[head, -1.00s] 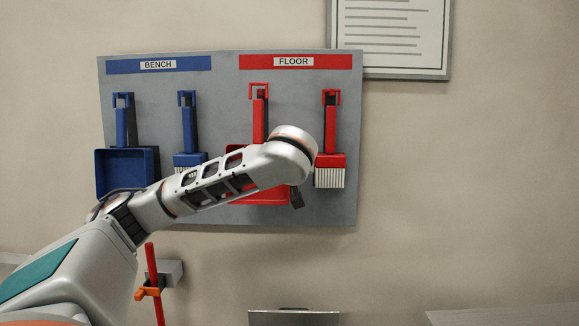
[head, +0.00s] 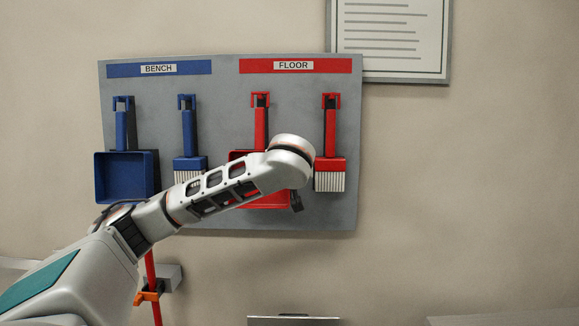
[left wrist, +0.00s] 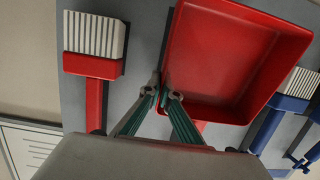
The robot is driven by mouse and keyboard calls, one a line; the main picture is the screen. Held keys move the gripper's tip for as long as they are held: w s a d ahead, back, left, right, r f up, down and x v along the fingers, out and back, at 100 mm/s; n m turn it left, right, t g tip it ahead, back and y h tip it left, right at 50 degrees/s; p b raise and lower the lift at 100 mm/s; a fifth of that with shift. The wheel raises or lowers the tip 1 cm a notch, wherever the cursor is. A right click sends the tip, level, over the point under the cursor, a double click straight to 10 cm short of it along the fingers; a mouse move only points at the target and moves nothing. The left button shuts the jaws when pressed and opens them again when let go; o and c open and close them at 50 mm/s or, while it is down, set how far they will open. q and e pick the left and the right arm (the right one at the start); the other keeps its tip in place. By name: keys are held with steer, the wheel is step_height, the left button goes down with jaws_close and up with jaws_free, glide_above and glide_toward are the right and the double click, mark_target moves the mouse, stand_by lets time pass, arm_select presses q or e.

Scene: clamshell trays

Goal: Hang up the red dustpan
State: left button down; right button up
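The red dustpan (head: 238,156) is upright against the grey board (head: 220,130), under the red FLOOR label (head: 294,66). The loop atop its handle (head: 261,122) is level with the other tools' loops, at the hook; whether it bears on the hook is too small to tell. My left arm crosses in front and hides much of the pan. In the left wrist view, which is turned over, the pan (left wrist: 225,55) fills the upper right. My left gripper (left wrist: 162,92) has its fingertips close together on either side of the pan's side wall. My right gripper is out of view.
A red brush (head: 330,165) hangs close to the right of the pan. A blue brush (head: 188,140) and a blue dustpan (head: 124,177) hang to the left. A framed sheet (head: 390,38) is at upper right. Below the board is a grey wall bracket (head: 170,276).

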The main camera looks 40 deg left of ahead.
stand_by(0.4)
arm_select(q)
steer(key=c, duration=2.2)
jaws_free()
steer(key=shift+v, duration=6.05)
steer(key=shift+w, duration=0.1)
